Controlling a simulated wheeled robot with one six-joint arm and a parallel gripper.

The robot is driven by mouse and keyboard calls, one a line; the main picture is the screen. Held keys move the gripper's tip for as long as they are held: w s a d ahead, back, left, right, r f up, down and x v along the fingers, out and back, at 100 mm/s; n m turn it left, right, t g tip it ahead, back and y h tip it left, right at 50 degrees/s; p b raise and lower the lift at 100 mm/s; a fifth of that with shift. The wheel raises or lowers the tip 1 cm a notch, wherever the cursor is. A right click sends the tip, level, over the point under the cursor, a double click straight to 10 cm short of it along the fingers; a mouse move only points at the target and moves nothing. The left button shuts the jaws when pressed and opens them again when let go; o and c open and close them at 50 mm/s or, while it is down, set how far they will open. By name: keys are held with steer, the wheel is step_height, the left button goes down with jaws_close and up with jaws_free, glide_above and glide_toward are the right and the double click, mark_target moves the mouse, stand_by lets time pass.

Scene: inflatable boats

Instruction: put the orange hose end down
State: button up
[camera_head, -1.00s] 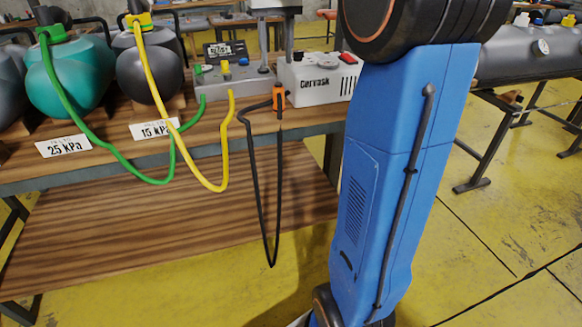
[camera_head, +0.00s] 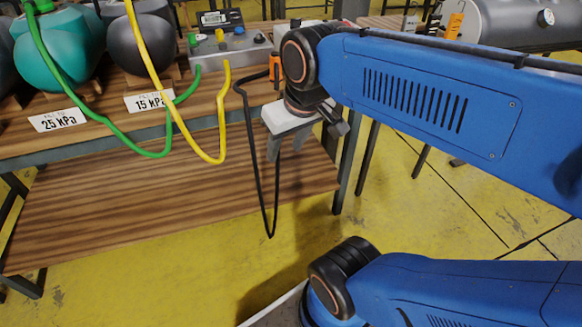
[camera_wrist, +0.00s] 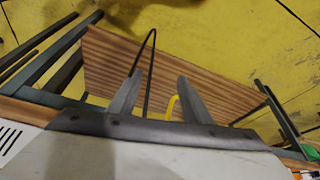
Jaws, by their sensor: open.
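The orange hose end (camera_head: 275,68) stands at the front edge of the wooden bench top, partly hidden by my arm. Its black hose (camera_head: 256,165) hangs below the edge in a long narrow loop. My gripper (camera_head: 287,147) is open with nothing seen held in it. Its fingers point down in front of the bench edge, just below and right of the orange end. In the wrist view the fingers (camera_wrist: 160,77) are spread apart. The black hose (camera_wrist: 151,62) shows between them, but I cannot tell whether it touches either finger.
A yellow hose (camera_head: 222,125) and a green hose (camera_head: 150,152) droop over the bench front on the left. A grey valve box (camera_head: 222,50) stands behind. A lower wooden shelf (camera_head: 120,215) lies beneath. Yellow floor (camera_head: 420,210) is open to the right.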

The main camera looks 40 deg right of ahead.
steer(key=shift+t, duration=0.3)
steer(key=s+f, duration=0.1)
steer(key=f, duration=0.1)
steer(key=s+f, duration=0.2)
steer(key=shift+a, duration=0.4)
stand_by(1.0)
